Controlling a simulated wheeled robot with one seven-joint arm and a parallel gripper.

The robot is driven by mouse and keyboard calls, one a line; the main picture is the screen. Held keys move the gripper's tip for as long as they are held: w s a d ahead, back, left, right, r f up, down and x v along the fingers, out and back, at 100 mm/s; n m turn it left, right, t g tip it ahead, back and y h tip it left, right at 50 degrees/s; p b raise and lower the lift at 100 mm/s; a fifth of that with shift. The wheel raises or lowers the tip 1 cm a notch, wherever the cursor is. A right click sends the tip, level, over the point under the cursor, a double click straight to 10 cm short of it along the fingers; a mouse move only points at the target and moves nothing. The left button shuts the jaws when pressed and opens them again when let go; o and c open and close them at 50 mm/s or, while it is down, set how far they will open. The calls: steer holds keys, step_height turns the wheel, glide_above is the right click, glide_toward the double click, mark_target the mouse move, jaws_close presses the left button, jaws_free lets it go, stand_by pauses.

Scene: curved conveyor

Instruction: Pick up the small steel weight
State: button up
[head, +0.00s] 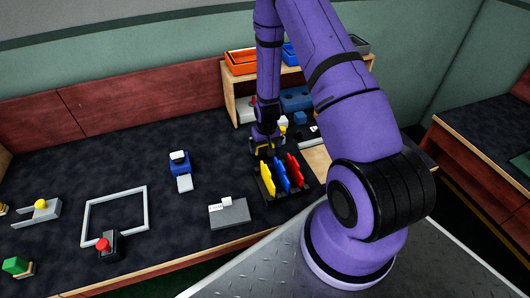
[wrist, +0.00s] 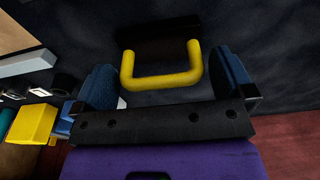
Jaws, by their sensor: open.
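My gripper (wrist: 168,80) is open in the wrist view, with one dark blue finger on each side. A yellow U-shaped handle (wrist: 162,79) on a black block (wrist: 158,38) shows between the fingers, with gaps at both sides. In the head view my gripper (head: 263,149) is low over the table, just behind a black rack with yellow, blue and red upright pieces (head: 281,175). I cannot surely identify the small steel weight. Several small dark and pale pieces (wrist: 64,83) stand left of the gripper in the wrist view, too small to name.
A wooden shelf (head: 230,96) with an orange bin (head: 241,62) stands behind my arm. A grey block (head: 229,213) lies left of the rack. A blue device (head: 179,164), a grey frame (head: 147,210) and a red button (head: 103,244) are farther left. Dark table surface between them is clear.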

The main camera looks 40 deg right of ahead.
mark_target(265, 149)
steer(key=shift+w+f, duration=0.2)
steer(key=shift+f, duration=1.25)
steer(key=c, duration=1)
steer(key=shift+r, duration=0.1)
